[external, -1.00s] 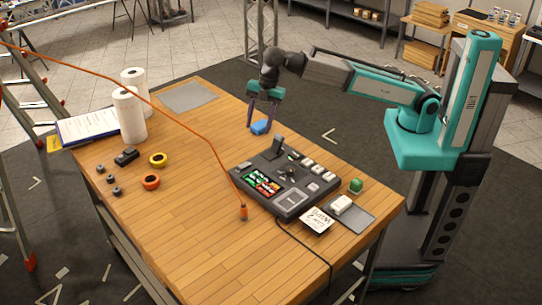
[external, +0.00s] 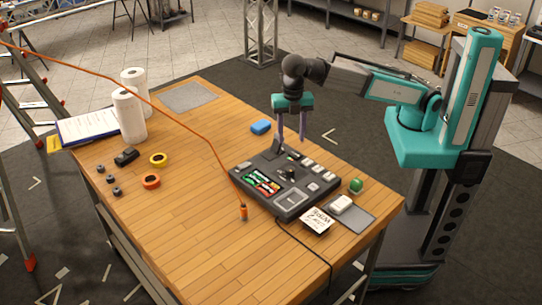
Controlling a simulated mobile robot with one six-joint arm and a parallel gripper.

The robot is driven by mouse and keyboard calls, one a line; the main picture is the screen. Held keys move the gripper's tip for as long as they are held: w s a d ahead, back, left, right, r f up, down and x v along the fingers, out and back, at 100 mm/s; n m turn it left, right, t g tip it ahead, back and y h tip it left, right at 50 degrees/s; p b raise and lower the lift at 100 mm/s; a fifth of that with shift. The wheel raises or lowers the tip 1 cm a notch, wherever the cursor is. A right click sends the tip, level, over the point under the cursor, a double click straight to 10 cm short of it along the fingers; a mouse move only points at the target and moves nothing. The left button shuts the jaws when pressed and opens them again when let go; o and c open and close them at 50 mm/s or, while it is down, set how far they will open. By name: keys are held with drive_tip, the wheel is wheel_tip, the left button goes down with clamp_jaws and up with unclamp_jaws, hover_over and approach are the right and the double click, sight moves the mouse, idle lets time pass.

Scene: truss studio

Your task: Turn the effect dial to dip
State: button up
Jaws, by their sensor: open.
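The dark grey control console (external: 262,206) lies on the wooden table near its right side, with red and green buttons, white keys and a dark upright lever. A small dark knob (external: 290,174) shows on its middle; I cannot read any effect labels. My gripper (external: 291,146) points down over the console's far edge, close to the upright lever. Its two fingers are apart with nothing seen between them. I cannot tell whether a fingertip touches the console.
An orange cable (external: 190,130) crosses above the table. The table's front left is clear.

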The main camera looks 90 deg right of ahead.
sight(290, 169)
drive_tip(key=shift+f, duration=0.1)
drive_tip(key=shift+f+p, duration=1.7)
drive_tip(key=shift+f, duration=5.1)
drive_tip(key=c, duration=1.1)
